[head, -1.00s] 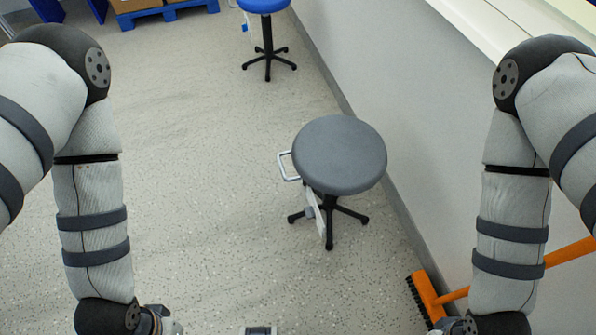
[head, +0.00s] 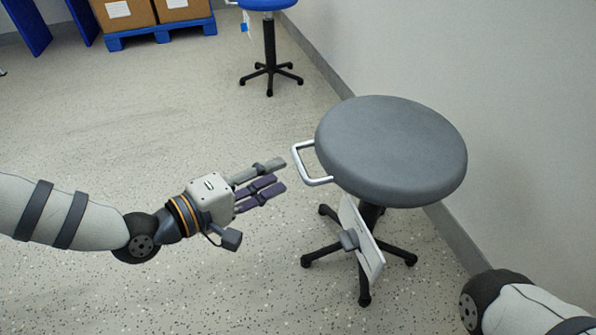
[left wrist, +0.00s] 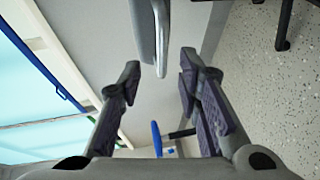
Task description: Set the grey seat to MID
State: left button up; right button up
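The grey seat (head: 392,150) is a round stool top on a black five-star base at the right of the head view. A pale metal loop handle (head: 308,165) sticks out from its left side. A white plate with a grey knob (head: 349,239) hangs tilted below the seat; no lettering is readable. My left gripper (head: 282,175) is open and empty, just left of the handle and apart from it. In the left wrist view, the seat edge (left wrist: 143,30) and handle (left wrist: 161,40) show ahead, between the spread fingers (left wrist: 160,85). My right gripper is out of view.
A wall runs close behind and right of the grey seat. A blue stool (head: 270,5) stands farther back. Cardboard boxes (head: 124,14) sit on a blue pallet (head: 160,34) at the back left. The speckled floor (head: 150,120) left of the seat is clear.

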aim_at(300, 162)
pick_arm(q)
jog(key=b+x, duration=0.1)
jog(key=x, duration=0.6)
jog(key=shift+d+f+b, duration=0.15)
jog(key=shift+b, duration=0.25)
jog(key=shift+c, duration=0.2)
grip_shut()
